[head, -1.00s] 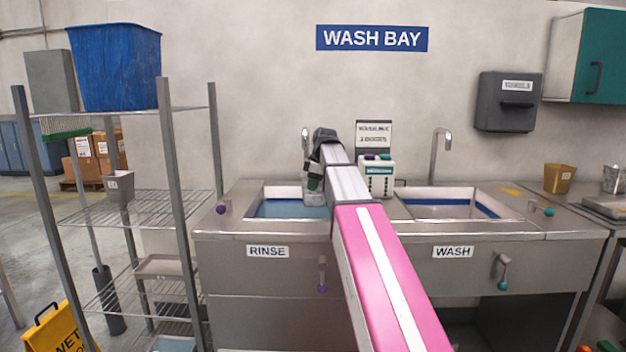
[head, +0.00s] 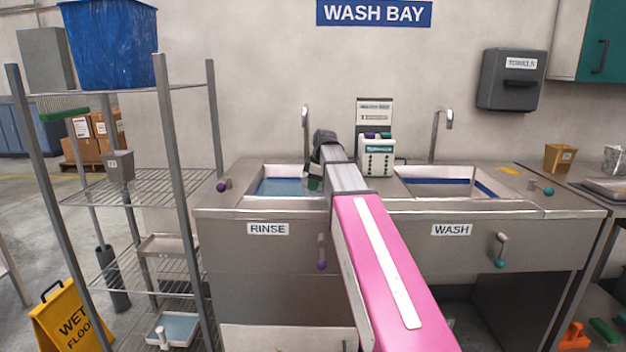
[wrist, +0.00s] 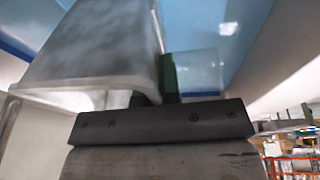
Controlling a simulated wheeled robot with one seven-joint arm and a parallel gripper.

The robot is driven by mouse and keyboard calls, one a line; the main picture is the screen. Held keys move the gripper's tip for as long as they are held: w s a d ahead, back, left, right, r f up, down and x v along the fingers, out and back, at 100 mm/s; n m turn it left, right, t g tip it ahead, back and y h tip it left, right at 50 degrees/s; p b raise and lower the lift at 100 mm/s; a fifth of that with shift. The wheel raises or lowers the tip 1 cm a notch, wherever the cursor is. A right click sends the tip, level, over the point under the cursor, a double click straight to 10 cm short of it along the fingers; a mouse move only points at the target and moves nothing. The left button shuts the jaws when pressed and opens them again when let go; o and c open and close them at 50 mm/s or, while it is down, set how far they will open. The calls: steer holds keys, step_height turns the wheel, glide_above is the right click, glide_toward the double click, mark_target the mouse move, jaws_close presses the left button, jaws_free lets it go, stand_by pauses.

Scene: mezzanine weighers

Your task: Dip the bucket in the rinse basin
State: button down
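The rinse basin (head: 290,171) is the left sink in the head view, with blue water (head: 280,187) in it. My gripper (head: 315,183) is down at the basin's right side, mostly hidden by my arm. In the wrist view the grey, square-sided bucket (wrist: 95,50) fills the upper left, with its rim close to my gripper (wrist: 158,88). The green fingers are at the bucket's rim, closed on its wall as far as I can see. Blue water shows around and beyond the bucket (wrist: 215,25). How deep the bucket sits is unclear.
The wash basin (head: 450,174) is to the right, and a white-green bottle (head: 376,158) stands between the sinks. A faucet (head: 305,125) rises behind the rinse basin. A wire shelf (head: 150,183) with a blue bin (head: 110,45) stands left. A yellow wet-floor sign (head: 65,318) is lower left.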

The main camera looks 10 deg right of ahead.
step_height(320, 180, down, 10)
steer(key=shift+f, duration=0.15)
stand_by(0.8)
stand_by(2.3)
step_height(320, 180, up, 23)
stand_by(2.2)
stand_by(1.1)
